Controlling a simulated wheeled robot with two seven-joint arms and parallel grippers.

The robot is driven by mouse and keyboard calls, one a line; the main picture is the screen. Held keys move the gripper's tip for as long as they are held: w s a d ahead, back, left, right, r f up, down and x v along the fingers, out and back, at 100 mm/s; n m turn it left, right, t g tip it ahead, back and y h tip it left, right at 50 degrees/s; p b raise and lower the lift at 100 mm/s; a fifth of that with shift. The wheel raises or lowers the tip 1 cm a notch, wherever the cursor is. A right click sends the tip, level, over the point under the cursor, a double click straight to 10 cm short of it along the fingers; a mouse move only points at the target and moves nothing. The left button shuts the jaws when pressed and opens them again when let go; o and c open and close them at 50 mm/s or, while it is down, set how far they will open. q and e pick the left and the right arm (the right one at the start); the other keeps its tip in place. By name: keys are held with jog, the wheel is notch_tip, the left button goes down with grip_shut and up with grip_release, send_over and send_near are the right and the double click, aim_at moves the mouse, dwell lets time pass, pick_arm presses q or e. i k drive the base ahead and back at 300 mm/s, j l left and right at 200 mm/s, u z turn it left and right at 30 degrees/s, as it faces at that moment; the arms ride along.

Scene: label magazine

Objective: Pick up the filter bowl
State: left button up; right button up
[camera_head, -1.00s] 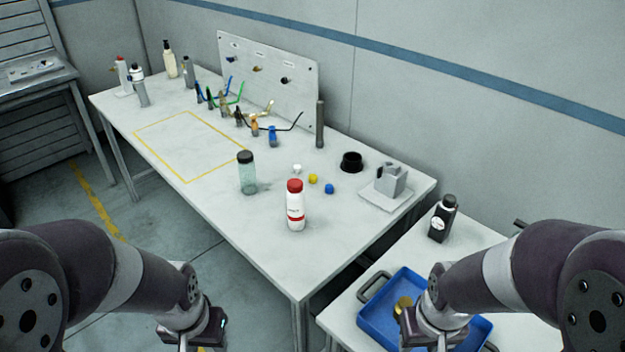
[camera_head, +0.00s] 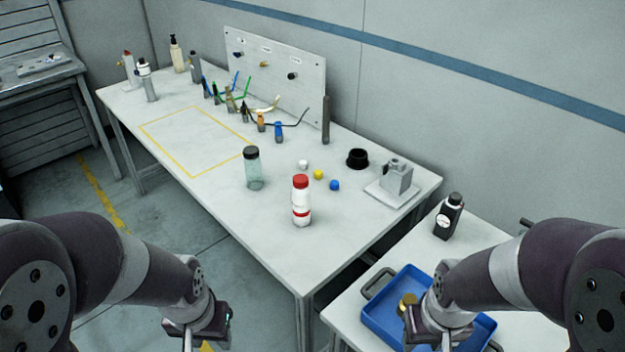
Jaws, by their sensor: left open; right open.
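I cannot tell for sure which item is the filter bowl. A clear greenish cylinder with a dark cap (camera_head: 254,172) stands upright on the long table (camera_head: 245,235), near its front edge. A small black round cup-like piece (camera_head: 357,158) sits further back on the right. My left gripper (camera_head: 188,346) is at the bottom left, in front of the table and empty as far as it shows. My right gripper (camera_head: 445,346) is at the bottom right, over the blue tray. Both grippers' fingertips are cut off by the lower picture edge. Neither gripper touches the cylinder or black piece.
A red-capped white bottle (camera_head: 301,203) stands right of the cylinder. White, yellow (camera_head: 319,175) and blue caps lie beside it. A grey block fixture (camera_head: 397,180) is at the right end. The blue tray (camera_head: 372,318) and a black bottle (camera_head: 448,217) are on the side table.

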aim_at(253, 167)
jog(key=j+z, duration=0.1)
jog(key=z, duration=0.35)
jog(key=i+j+z, duration=0.1)
jog(key=z, duration=0.4)
jog(key=j+z, duration=0.1)
jog(key=z, duration=0.35)
jog(key=j+z, duration=0.2)
jog(key=j, duration=0.25)
jog(key=j+z, duration=0.25)
jog(key=j, duration=0.25)
jog(key=j+z, duration=0.2)
jog(key=j, duration=0.25)
jog(key=k+j+z, duration=0.25)
jog(key=j, duration=0.15)
jog(key=j+z, duration=0.2)
jog(key=j, duration=0.3)
jog(key=k+j, duration=0.1)
jog(key=j, duration=0.25)
jog(key=k+j, duration=0.1)
jog(key=j, duration=0.2)
jog(key=k+j, duration=0.15)
jog(key=j, duration=0.2)
jog(key=k+j, duration=0.1)
jog(key=j, duration=0.25)
jog(key=z, duration=0.05)
